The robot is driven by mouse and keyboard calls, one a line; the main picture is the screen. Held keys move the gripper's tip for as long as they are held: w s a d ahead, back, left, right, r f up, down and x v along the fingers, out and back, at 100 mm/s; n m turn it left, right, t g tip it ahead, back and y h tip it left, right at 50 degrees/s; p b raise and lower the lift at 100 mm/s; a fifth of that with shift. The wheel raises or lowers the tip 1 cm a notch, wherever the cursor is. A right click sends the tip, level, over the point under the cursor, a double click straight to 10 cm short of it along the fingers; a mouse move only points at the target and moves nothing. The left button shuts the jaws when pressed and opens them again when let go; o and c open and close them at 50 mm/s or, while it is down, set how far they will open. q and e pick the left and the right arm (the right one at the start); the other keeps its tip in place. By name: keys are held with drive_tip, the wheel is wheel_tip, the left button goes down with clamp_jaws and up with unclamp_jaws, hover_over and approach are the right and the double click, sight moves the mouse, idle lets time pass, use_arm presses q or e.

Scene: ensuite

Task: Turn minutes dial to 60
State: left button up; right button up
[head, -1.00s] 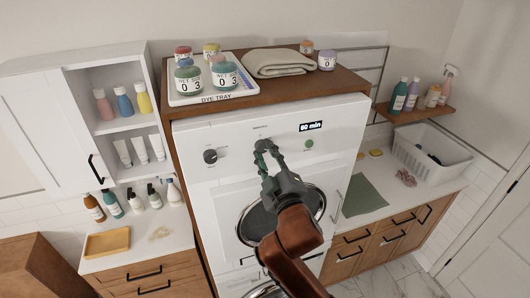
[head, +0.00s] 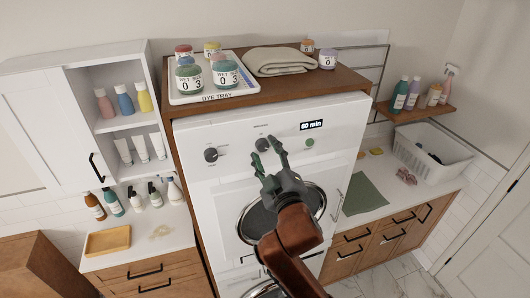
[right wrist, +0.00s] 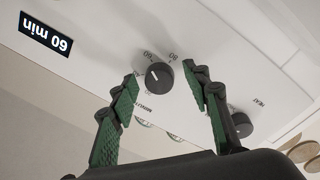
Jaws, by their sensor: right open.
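The minutes dial (right wrist: 159,76) is a dark round knob with a white pointer line on the white machine's front panel. In the right wrist view its pointer is near the 60 mark. The dial also shows in the head view (head: 262,144). The display (head: 311,125) reads "60 min", and it shows upside down in the right wrist view (right wrist: 46,34). My right gripper (right wrist: 168,83) is open, with green-padded fingers on either side of the dial and apart from it. It also shows in the head view (head: 268,154). My left gripper is not in view.
A second dark knob, the heat dial (head: 211,155), is left of the minutes dial, and a green button (head: 310,142) is right of it. A dye tray (head: 206,97) with jars and a folded towel (head: 281,61) sit on top. Space before the panel is clear.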

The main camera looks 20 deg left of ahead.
drive_tip(key=v, duration=1.2)
idle(0.3)
